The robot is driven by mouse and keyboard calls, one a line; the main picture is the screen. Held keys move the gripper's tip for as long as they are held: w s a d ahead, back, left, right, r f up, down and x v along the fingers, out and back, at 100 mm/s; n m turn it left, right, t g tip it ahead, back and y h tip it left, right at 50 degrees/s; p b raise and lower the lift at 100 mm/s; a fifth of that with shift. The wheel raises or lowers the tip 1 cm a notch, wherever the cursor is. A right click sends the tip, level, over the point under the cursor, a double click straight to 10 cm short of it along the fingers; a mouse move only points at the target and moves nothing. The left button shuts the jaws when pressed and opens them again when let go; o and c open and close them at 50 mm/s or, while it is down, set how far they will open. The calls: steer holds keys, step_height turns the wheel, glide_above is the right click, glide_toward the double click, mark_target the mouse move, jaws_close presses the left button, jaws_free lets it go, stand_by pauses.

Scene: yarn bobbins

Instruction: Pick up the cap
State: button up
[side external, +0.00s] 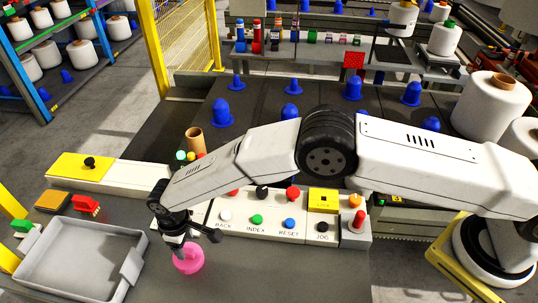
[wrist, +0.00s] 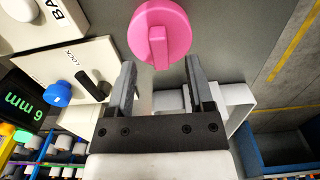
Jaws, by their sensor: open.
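The cap is a pink round disc with a raised grip bar (wrist: 160,32), at the top of the wrist view. In the side view the pink cap (side external: 188,262) is on the grey surface in front of the button panel, partly hidden by my gripper. My gripper (side external: 178,244) points down over it. In the wrist view my gripper (wrist: 161,72) is open, with one finger on each side of the lower end of the grip bar. Nothing is held. Whether the fingers touch the cap cannot be told.
A grey tray (side external: 52,270) lies to the left. A yellow-topped box (side external: 80,166) stands behind the tray. Blue bobbin pegs (side external: 221,112) stand on the dark table farther back.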

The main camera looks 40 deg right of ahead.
mark_target(188, 250)
steer(key=shift+f, duration=1.8)
jaws_close()
